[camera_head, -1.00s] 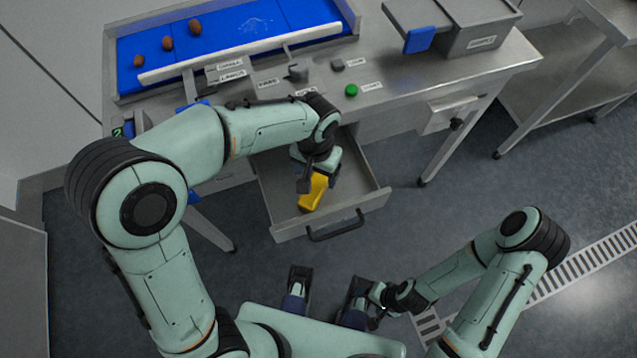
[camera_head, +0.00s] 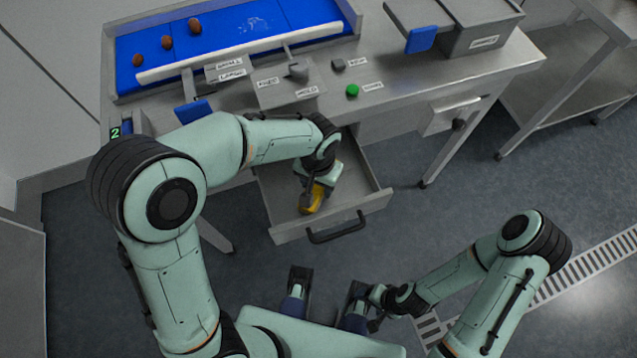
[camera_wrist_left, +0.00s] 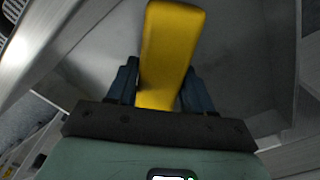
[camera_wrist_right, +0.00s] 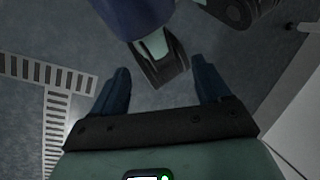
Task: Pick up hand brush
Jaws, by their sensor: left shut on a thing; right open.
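The hand brush shows as a yellow body (camera_head: 312,199) in the open drawer (camera_head: 282,222) under the steel table. My left gripper (camera_head: 309,190) reaches down into the drawer and is shut on the brush. In the left wrist view the yellow brush (camera_wrist_left: 170,55) lies between the two dark fingers (camera_wrist_left: 160,90). Its bristles cannot be seen. Whether the brush touches the drawer floor is hard to tell. My right gripper (camera_wrist_right: 160,90) is open and empty, low above the floor, apart from the brush.
The drawer has a dark front handle (camera_head: 337,228). On the table above stand a blue conveyor (camera_head: 225,38) with several dates, a green button (camera_head: 352,90), and a grey bin (camera_head: 478,42). A floor grate (camera_head: 590,268) lies at right. The floor right of the drawer is clear.

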